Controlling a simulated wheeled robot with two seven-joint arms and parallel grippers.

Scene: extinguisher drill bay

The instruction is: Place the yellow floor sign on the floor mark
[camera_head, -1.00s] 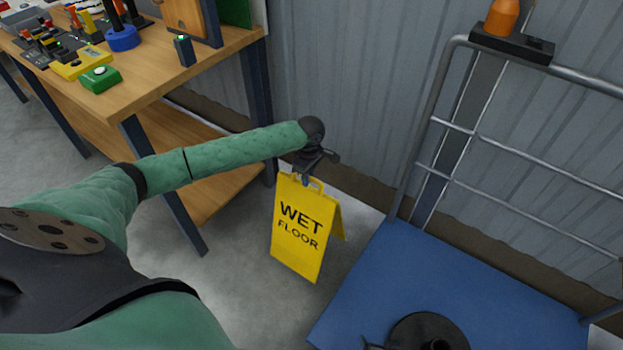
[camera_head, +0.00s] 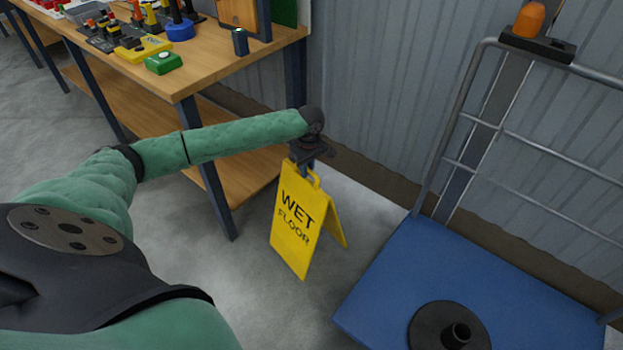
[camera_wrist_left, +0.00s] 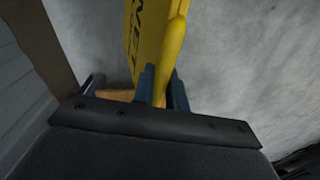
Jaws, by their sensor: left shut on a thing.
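The yellow floor sign (camera_head: 296,227) reads "WET FLOOR" and hangs upright from my left gripper (camera_head: 309,172), its two panels spread apart at the bottom. My left gripper is shut on the handle at the sign's top. In the left wrist view the sign (camera_wrist_left: 150,40) runs up from between the fingers (camera_wrist_left: 160,88). I cannot tell whether the sign's feet touch the grey floor. The floor mark does not show in these frames. My right gripper is not in view.
A wooden workbench (camera_head: 215,70) with several tools stands behind my left arm. A blue platform cart (camera_head: 410,270) with metal rails (camera_head: 540,150) is right of the sign, carrying a black round base (camera_head: 430,325). Grey floor is open between them.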

